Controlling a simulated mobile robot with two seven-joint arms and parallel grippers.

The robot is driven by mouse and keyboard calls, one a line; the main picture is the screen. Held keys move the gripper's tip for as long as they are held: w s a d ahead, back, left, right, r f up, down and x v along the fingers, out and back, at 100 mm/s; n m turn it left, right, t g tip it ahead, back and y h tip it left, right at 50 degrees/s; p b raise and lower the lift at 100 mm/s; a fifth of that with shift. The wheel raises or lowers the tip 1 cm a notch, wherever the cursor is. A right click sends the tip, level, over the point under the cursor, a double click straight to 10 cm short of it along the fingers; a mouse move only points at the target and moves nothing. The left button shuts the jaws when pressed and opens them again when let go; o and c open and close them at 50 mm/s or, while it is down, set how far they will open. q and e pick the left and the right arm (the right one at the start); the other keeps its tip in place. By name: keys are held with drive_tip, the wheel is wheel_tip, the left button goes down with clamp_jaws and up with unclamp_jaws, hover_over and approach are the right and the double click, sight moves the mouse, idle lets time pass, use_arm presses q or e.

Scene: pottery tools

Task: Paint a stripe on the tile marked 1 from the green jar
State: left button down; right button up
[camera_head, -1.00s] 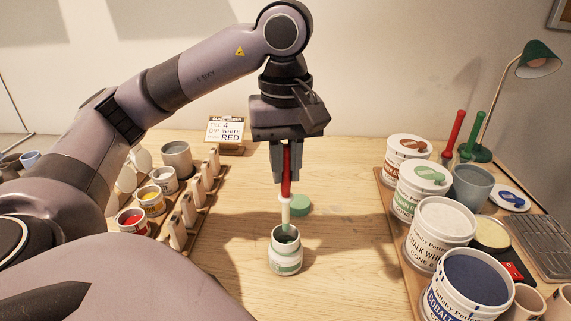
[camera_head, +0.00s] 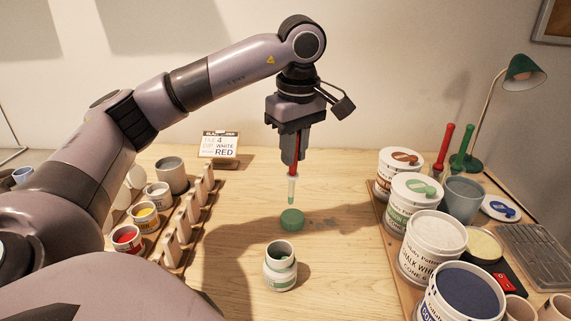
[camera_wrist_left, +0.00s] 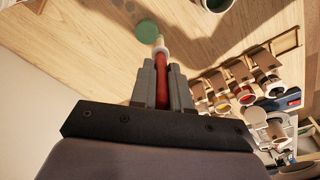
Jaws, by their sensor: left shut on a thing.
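My left gripper (camera_head: 292,158) is shut on the red handle of a brush (camera_head: 291,188), which hangs tip down with a pale lower part. The gripper and brush also show in the wrist view (camera_wrist_left: 162,78). The open green jar (camera_head: 280,272), white with a green label, stands on the table nearer than the brush and clear of it. Its green lid (camera_head: 292,219) lies on the table behind the jar, below the brush tip in the picture. Pale upright tiles (camera_head: 182,229) stand in a rack at the left; their numbers are not readable. My right gripper is not in view.
Pots of red (camera_head: 127,238), yellow (camera_head: 145,213) and white (camera_head: 159,194) stand left of the tiles. A card (camera_head: 219,146) stands at the back. Large glaze tubs (camera_head: 431,244) and other tools crowd a board at the right. The middle table is mostly clear.

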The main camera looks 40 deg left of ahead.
use_arm(q)
drive_tip(key=w+a+f+n+g+y, duration=0.1)
drive_tip(key=w+a+n, duration=0.2)
drive_tip(key=a+n, duration=0.15)
drive_tip(key=w+a+n+y, duration=0.1)
drive_tip(key=w+a+n, duration=0.2)
drive_tip(key=a, duration=0.3)
drive_tip(key=s+a+r+n+g, duration=0.1)
drive_tip(key=a+r+n+g, duration=0.1)
drive_tip(key=a+n, duration=0.65)
drive_tip(key=s+a+f+m, duration=0.2)
drive_tip(key=a+f+m, duration=0.1)
drive_tip(key=a+f, duration=0.2)
drive_tip(key=shift+s+f, duration=0.25)
drive_tip(key=shift+f, duration=0.05)
drive_tip(key=shift+s+a, duration=0.3)
drive_tip(key=shift+a, duration=0.05)
idle(1.3)
drive_tip(key=shift+x, duration=0.85)
idle(0.5)
drive_tip(key=shift+d+f, duration=0.1)
drive_tip(key=shift+f, duration=0.75)
idle(0.4)
